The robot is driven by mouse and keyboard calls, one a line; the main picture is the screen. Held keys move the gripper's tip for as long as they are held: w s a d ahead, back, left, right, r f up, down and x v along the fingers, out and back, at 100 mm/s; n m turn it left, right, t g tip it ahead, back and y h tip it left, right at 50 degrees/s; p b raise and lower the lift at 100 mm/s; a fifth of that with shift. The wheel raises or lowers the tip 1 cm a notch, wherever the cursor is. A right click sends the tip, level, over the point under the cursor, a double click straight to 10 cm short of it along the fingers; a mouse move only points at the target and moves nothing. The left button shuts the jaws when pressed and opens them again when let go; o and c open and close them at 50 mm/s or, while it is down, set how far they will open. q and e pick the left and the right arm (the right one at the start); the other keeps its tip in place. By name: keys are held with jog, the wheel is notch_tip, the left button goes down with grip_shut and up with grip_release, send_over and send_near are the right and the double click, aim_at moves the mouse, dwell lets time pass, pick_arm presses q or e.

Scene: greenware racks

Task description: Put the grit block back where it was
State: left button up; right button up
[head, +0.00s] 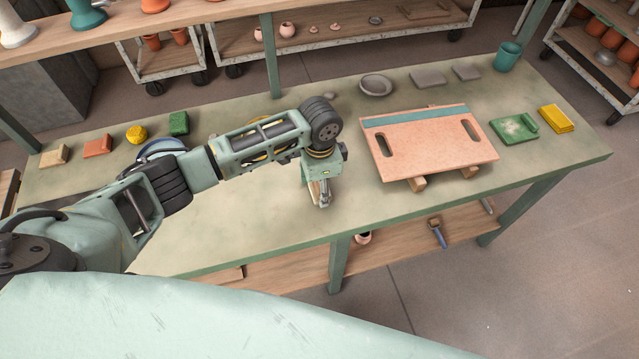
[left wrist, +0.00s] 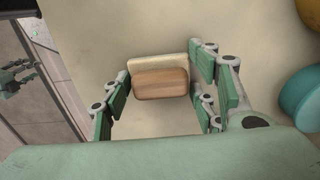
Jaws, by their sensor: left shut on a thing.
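My left gripper (head: 322,203) is shut on a small wood-backed block with a cream layer, above the front middle of the green bench. In the left wrist view the block (left wrist: 160,83) sits between the fingers (left wrist: 160,112), its wooden face towards the camera. I cannot tell for sure that it is the grit block. At the bench's left end stand a tan block (head: 54,156), an orange-red block (head: 97,146), a yellow round sponge (head: 136,134) and a green block (head: 179,123). Part of what seems my right gripper (left wrist: 15,75) shows at the left wrist view's edge, its opening unclear.
A pinkish board (head: 430,148) with two slots rests on wooden strips right of my gripper. The bench's front middle is clear.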

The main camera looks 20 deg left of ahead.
jog(key=shift+d, duration=0.2)
pick_arm(q)
jog(key=shift+f, duration=0.15)
jog(key=o, duration=1.1)
pick_arm(e)
jog(key=shift+d, duration=0.4)
pick_arm(q)
notch_tip(320, 180, up, 12)
jog(key=b, duration=0.1)
jog(key=shift+r+b, duration=0.2)
jog(key=shift+b, duration=0.2)
pick_arm(e)
jog(key=shift+a+f, duration=0.35)
jog(key=shift+f, duration=0.55)
jog(key=shift+w+d, duration=0.1)
jog(key=shift+d, duration=0.05)
pick_arm(q)
jog(key=shift+d+f, duration=0.1)
